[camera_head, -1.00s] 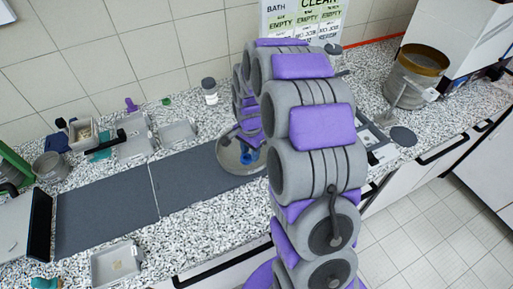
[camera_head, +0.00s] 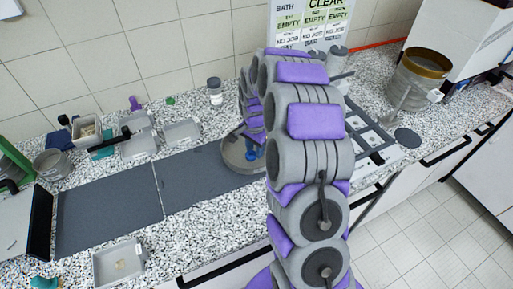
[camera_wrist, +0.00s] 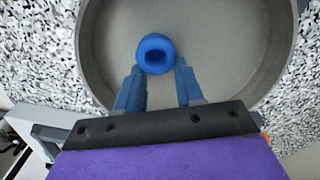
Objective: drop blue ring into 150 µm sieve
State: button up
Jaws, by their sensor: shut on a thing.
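The blue ring (camera_wrist: 155,53) sits at the tips of my gripper (camera_wrist: 158,67), whose two blue fingers are shut on it. A round grey sieve (camera_wrist: 90,45) with a raised wall lies below, and the ring appears over its inner floor. How far the ring is above the floor is hard to tell. In the head view the same sieve (camera_head: 229,158) stands at the right end of the dark mats, partly hidden by my arm. No 150 µm label is readable on it.
Small trays (camera_head: 182,133) and a grey-lidded jar (camera_head: 214,91) stand behind the mats. Another tray (camera_head: 119,263) is at the front. A tall sieve-like pot (camera_head: 417,85) stands at the right, beside a dark disc (camera_head: 407,137).

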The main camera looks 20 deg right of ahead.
jog(key=shift+a+f, duration=0.1)
jog(key=shift+a, duration=0.1)
jog(key=o, duration=1)
jog(key=shift+s+d+f, duration=0.1)
jog(key=shift+d, duration=1.05)
jog(key=shift+a, duration=0.7)
jog(key=shift+d+r, duration=0.15)
jog(key=shift+r, duration=0.2)
notch_tip(320, 180, up, 11)
jog(key=p, duration=0.3)
jog(key=s+a+r+n, duration=0.4)
jog(key=s+a+r, duration=0.15)
jog(key=s, duration=0.25)
jog(key=s+a+r+n, duration=0.1)
jog(key=s+a+n, duration=0.1)
jog(key=s, duration=0.7)
jog(key=s+a+r+n+g, duration=0.1)
jog(key=s+n, duration=0.3)
jog(key=s, duration=0.6)
jog(key=s+a+r+n, duration=0.1)
jog(key=s+a+n, duration=0.2)
jog(key=s, duration=0.6)
jog(key=shift+s+a+r+g, duration=0.15)
jog(key=shift+s+a+g, duration=0.2)
jog(key=shift+a, duration=0.25)
